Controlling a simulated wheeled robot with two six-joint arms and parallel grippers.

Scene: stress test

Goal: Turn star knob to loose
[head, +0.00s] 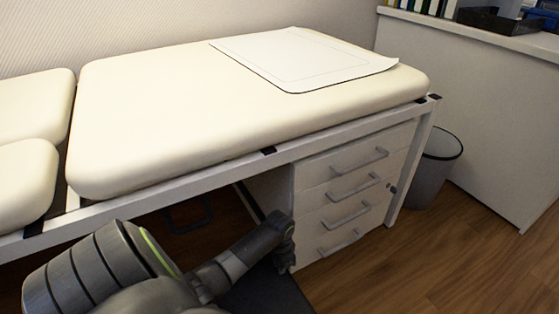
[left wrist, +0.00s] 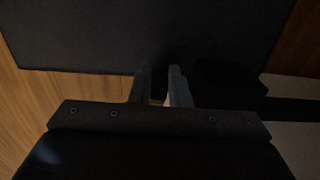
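I cannot make out a star knob in either view. My left gripper (head: 283,243) is low in front of the white drawer unit in the head view, and its fingers are hard to tell apart there. In the left wrist view my left gripper (left wrist: 160,72) shows two grey fingers with a narrow gap between them and nothing seen held. It points over a dark flat surface (left wrist: 90,35). My right gripper is in neither view.
A cream padded couch (head: 190,110) on a white frame (head: 330,145) bears a white sheet (head: 300,58). Under it is a drawer unit (head: 315,175) with several handles. A grey bin (head: 430,175) and white counter (head: 470,90) stand right. Wooden floor (head: 450,260) is clear at front right.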

